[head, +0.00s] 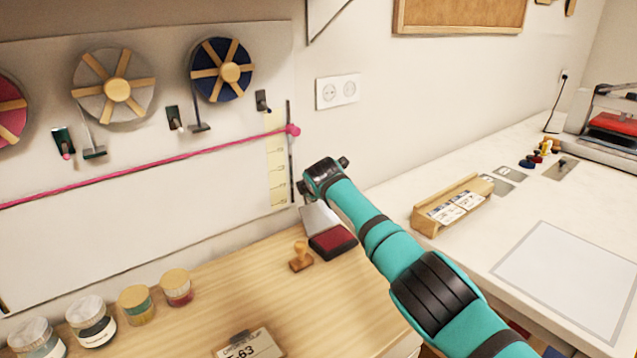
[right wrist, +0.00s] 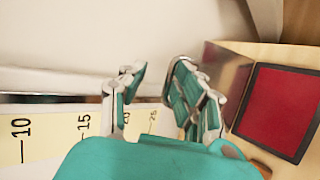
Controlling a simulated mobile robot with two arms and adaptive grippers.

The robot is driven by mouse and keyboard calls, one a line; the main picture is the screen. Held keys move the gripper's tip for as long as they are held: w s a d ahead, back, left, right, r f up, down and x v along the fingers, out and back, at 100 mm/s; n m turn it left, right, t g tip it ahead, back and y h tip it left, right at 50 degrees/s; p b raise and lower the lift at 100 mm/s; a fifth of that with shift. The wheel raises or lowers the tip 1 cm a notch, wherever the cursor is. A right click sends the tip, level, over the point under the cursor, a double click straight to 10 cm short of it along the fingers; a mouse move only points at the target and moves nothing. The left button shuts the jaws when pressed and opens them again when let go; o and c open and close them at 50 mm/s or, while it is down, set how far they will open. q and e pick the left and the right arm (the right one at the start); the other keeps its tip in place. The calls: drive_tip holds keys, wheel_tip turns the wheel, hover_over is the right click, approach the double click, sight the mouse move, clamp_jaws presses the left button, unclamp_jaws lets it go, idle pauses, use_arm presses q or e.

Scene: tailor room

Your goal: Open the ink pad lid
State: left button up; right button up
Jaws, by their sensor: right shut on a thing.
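The ink pad (head: 333,241) lies open on the wooden table, its dark red pad bare. Its grey metal lid (head: 317,217) is swung up on the pad's far side, tilted. In the right wrist view the lid (right wrist: 226,72) stands beside the red pad (right wrist: 285,108), right against one finger. My right gripper (head: 322,178) is above and behind the lid, near the wall. In the wrist view its fingers (right wrist: 153,72) look spaced apart, but it is shut on the lid; the contact is partly hidden. My left gripper is out of view.
A wooden stamp (head: 301,256) stands just left of the pad. Several jars (head: 92,320) line the table's left side. A yellow ruler (head: 277,160) hangs on the wall panel close to my gripper. A wooden card holder (head: 450,205) is on the white counter at right.

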drive_tip(key=shift+s+a+r, duration=0.15)
drive_tip(key=shift+a+r, duration=0.45)
drive_tip(key=d+v, duration=0.1)
drive_tip(key=v, duration=1)
drive_tip(key=shift+s+f, duration=0.2)
drive_tip(key=shift+f, duration=0.05)
drive_tip(key=shift+d, duration=0.1)
